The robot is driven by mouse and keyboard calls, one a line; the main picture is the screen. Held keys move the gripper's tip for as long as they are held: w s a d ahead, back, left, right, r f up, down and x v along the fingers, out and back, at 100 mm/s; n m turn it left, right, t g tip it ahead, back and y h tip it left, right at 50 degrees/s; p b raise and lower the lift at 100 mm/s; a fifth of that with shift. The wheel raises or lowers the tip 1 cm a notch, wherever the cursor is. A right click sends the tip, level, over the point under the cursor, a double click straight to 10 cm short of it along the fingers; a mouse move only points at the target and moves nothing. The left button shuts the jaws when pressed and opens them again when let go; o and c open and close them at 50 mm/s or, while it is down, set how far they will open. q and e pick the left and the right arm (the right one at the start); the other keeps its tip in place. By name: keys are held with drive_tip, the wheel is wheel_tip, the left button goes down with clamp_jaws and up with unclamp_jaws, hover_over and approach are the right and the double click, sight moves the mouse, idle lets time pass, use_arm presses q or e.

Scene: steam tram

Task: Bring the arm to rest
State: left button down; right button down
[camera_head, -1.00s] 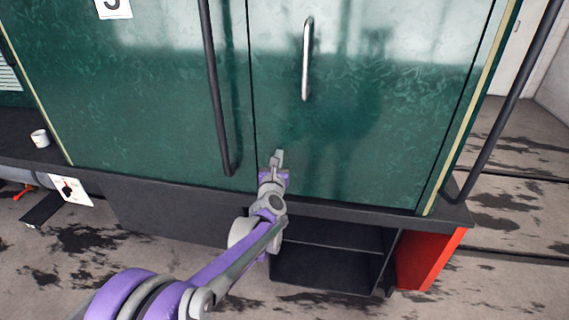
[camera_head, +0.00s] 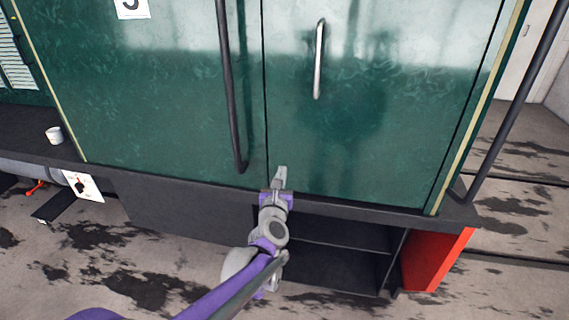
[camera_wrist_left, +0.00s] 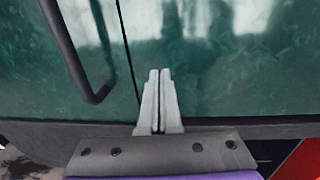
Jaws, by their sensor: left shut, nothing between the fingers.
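My left gripper (camera_head: 280,177) is shut and empty. In the head view it shows in front of the lower part of the green tram door, just right of the door's vertical seam. In the left wrist view its two fingers (camera_wrist_left: 159,100) lie together, pointing at the green door panel (camera_wrist_left: 230,60). I cannot tell whether the fingertips touch the panel. My left arm comes in from the bottom left, purple and grey. My right gripper does not show.
The door (camera_head: 380,120) carries a silver handle (camera_head: 319,60). Dark handrails stand at the seam (camera_head: 229,90) and at the right (camera_head: 515,100). Below is an open dark step recess (camera_head: 330,262) with a red side panel (camera_head: 436,262).

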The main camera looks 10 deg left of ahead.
use_arm(q)
drive_tip(key=s+d+f+m+g+h, duration=0.1)
drive_tip(key=s+f+m+g+h, duration=0.15)
drive_tip(key=s+m, duration=0.7)
drive_tip(key=s+d+f+m+g+h, duration=0.1)
drive_tip(key=s+f+m+g+h, duration=0.15)
drive_tip(key=s+m, duration=0.7)
drive_tip(key=s+a+f+m+g+y, duration=0.2)
drive_tip(key=s+f+m, duration=0.3)
drive_tip(key=s+m, duration=0.3)
drive_tip(key=s+a+f+m+g+y, duration=0.2)
drive_tip(key=s+a+f+m+g, duration=0.3)
drive_tip(key=s+m, duration=0.4)
drive_tip(key=shift+s+a+f+m+g, duration=0.3)
drive_tip(key=shift+s+f, duration=0.15)
drive_tip(key=shift+s, duration=0.15)
